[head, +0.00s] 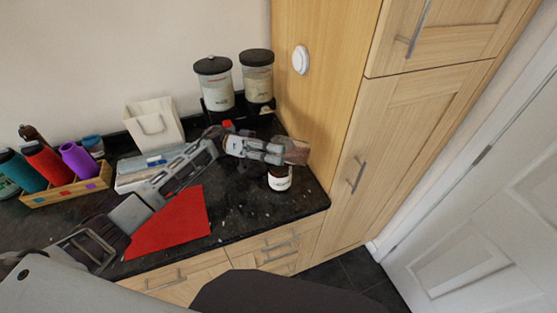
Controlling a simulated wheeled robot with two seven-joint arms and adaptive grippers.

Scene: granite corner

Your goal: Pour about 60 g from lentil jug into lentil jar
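My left gripper (277,152) reaches in from the left over the counter's right end. Its fingers are closed around a small brownish vessel, which looks like the lentil jug (297,152). The jug is held above the counter and looks tilted; its mouth and contents are too small to make out. My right gripper is not in view.
A red mat (172,225) lies on the dark counter. Two black-lidded canisters (216,92) stand at the back beside a tall wooden cabinet (325,90). The counter edge is close in front of the jar.

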